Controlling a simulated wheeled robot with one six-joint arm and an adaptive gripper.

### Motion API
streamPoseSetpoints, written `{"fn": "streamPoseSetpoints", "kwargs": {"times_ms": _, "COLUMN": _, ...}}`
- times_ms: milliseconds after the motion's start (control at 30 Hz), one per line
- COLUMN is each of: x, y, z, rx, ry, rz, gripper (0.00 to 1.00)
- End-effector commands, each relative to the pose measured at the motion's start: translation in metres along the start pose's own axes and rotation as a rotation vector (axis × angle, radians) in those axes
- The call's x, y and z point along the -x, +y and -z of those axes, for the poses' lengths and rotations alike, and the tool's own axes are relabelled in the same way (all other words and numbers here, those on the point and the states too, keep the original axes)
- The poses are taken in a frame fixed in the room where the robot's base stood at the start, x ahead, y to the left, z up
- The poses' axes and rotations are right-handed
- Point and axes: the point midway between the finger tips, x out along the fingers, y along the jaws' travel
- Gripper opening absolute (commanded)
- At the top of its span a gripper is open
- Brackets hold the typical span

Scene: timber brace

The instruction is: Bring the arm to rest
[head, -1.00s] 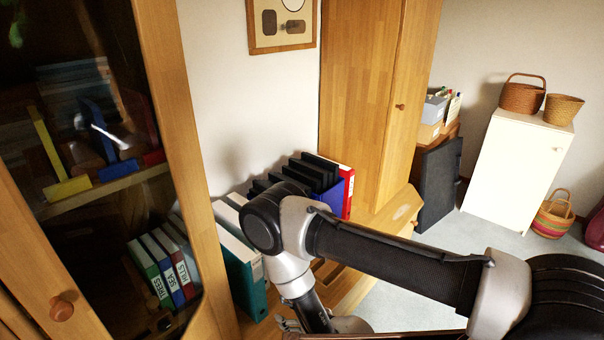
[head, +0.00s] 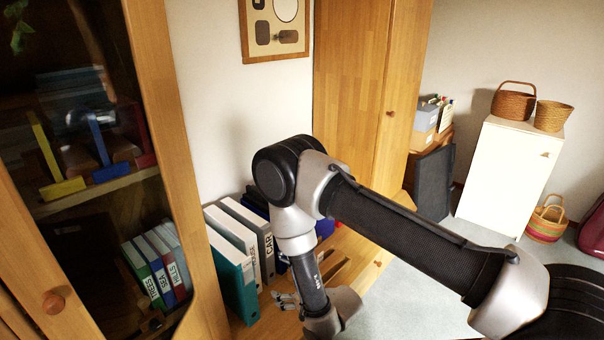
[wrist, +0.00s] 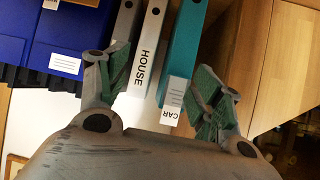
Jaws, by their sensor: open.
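My gripper (head: 288,302) is partly in view at the bottom of the head view, low beside the row of binders, with my forearm above it. In the wrist view its two fingers (wrist: 165,78) are spread apart with nothing between them. Behind the fingers stand a white binder (wrist: 150,45) marked HOUSE and a teal binder (wrist: 185,45). I cannot tell whether the fingers touch the binders. The teal binder (head: 233,285) also shows in the head view, left of my gripper.
A glass-fronted cabinet (head: 165,150) stands close on the left and a tall wooden cupboard (head: 350,90) behind my arm. Blue binders (wrist: 60,40) show in the wrist view. A white cabinet (head: 505,180) with baskets stands at right. Grey floor (head: 415,310) is clear below my arm.

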Motion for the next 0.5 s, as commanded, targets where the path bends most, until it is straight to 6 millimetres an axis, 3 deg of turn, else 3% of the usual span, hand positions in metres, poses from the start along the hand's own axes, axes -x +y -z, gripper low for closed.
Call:
{"fn": "streamPoseSetpoints", "kwargs": {"times_ms": 167, "x": 0.007, "y": 0.032, "z": 0.059, "rx": -0.042, "ry": -0.037, "rz": -0.049, "gripper": 0.66}}
{"fn": "streamPoseSetpoints", "kwargs": {"times_ms": 267, "x": 0.021, "y": 0.060, "z": 0.102, "rx": -0.076, "ry": -0.070, "rz": -0.086, "gripper": 0.66}}
{"fn": "streamPoseSetpoints", "kwargs": {"times_ms": 367, "x": 0.050, "y": 0.094, "z": 0.147, "rx": -0.116, "ry": -0.114, "rz": -0.129, "gripper": 0.66}}
{"fn": "streamPoseSetpoints", "kwargs": {"times_ms": 500, "x": 0.106, "y": 0.139, "z": 0.198, "rx": -0.173, "ry": -0.178, "rz": -0.186, "gripper": 0.66}}
